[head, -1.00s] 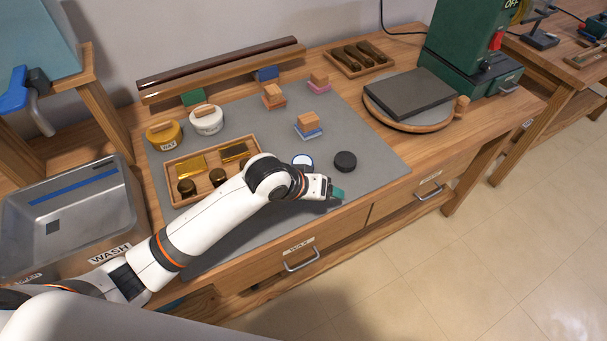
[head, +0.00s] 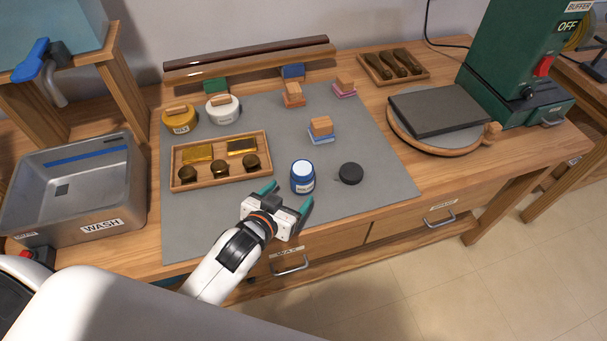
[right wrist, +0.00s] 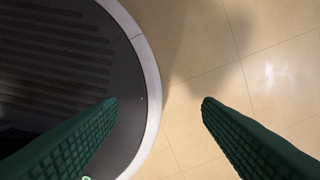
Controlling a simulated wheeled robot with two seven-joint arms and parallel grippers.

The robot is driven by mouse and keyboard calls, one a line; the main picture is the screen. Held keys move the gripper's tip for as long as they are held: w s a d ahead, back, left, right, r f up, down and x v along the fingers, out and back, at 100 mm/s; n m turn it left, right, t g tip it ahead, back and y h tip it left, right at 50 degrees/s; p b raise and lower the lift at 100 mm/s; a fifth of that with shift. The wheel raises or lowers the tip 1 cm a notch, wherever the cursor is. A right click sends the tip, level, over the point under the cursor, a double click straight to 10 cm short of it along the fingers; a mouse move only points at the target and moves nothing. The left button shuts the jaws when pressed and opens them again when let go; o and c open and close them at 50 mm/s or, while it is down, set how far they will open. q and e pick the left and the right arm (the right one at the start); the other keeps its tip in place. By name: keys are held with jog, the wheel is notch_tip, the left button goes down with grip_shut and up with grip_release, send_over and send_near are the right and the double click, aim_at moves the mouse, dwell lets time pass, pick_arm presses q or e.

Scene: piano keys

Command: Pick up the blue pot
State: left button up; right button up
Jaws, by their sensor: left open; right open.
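The blue pot (head: 303,177) with a white label and pale top stands upright on the grey mat (head: 380,189) in the head view. A round black lid (head: 350,173) lies on the mat just right of it. My left gripper (head: 287,199) is open, its green fingers pointing toward the pot from the front left. The right finger is close to the pot's lower front; I cannot tell if they touch. Nothing is between the fingers. My right gripper (right wrist: 160,101) is open and empty above the floor in the right wrist view.
A wooden tray (head: 221,178) with brass pieces and dark knobs lies left of the pot. Yellow (head: 181,122) and white (head: 222,108) pots and several wooden-topped blocks stand behind. A metal wash basin (head: 75,190) is at left, a round board (head: 440,143) at right.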

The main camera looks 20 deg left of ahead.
aim_at(298, 184)
pick_arm(q)
jog(key=x, duration=0.8)
jog(key=shift+w+p, duration=0.3)
jog(key=shift+p, duration=0.1)
jog(key=shift+r, duration=0.1)
jog(key=c, duration=1.5)
